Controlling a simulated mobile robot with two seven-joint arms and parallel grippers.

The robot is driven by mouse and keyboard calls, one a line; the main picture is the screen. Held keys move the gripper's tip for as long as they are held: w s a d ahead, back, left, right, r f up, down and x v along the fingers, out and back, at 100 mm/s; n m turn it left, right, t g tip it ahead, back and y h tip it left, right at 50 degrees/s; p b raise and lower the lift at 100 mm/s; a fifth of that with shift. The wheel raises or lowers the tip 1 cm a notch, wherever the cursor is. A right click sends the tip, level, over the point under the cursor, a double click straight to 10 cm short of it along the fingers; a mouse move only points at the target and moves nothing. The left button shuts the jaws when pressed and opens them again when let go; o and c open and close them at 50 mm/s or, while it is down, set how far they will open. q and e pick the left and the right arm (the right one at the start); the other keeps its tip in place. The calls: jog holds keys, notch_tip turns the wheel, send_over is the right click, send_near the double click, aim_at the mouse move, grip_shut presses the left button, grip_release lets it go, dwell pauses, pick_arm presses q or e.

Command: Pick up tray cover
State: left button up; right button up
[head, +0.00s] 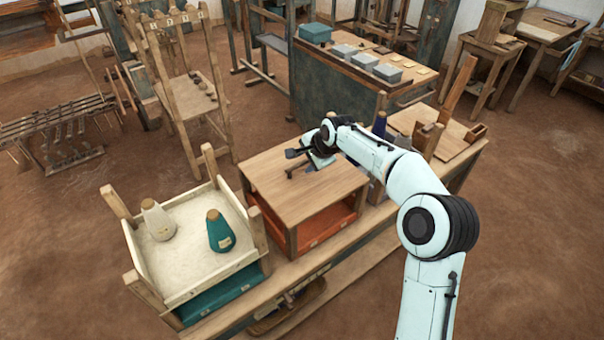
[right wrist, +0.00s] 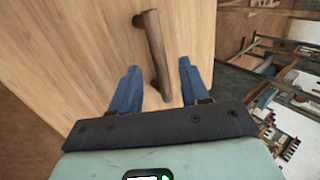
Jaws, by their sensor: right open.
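The tray cover (head: 268,186) is a flat light-wood lid with a curved wooden bar handle (right wrist: 155,48). It lies on a wooden box frame in the middle of the bench in the head view, and its board also fills much of the right wrist view (right wrist: 75,45). My right gripper (head: 301,163) is over the cover at the handle. In the right wrist view its blue fingers (right wrist: 157,75) are apart, one on each side of the handle's near end. I cannot tell whether they touch it. My left gripper is not in view.
An orange tray (head: 325,224) shows under the cover. To the left, a cream tray (head: 190,272) holds a white cone (head: 158,222) and a teal cone (head: 220,232). A dark blue cone (head: 379,124) stands behind my right arm. A wooden chair-like frame (head: 180,85) stands behind.

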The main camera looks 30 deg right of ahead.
jog(key=shift+w+f, duration=0.4)
grip_shut()
jog(key=shift+r, duration=0.1)
dwell(1.1)
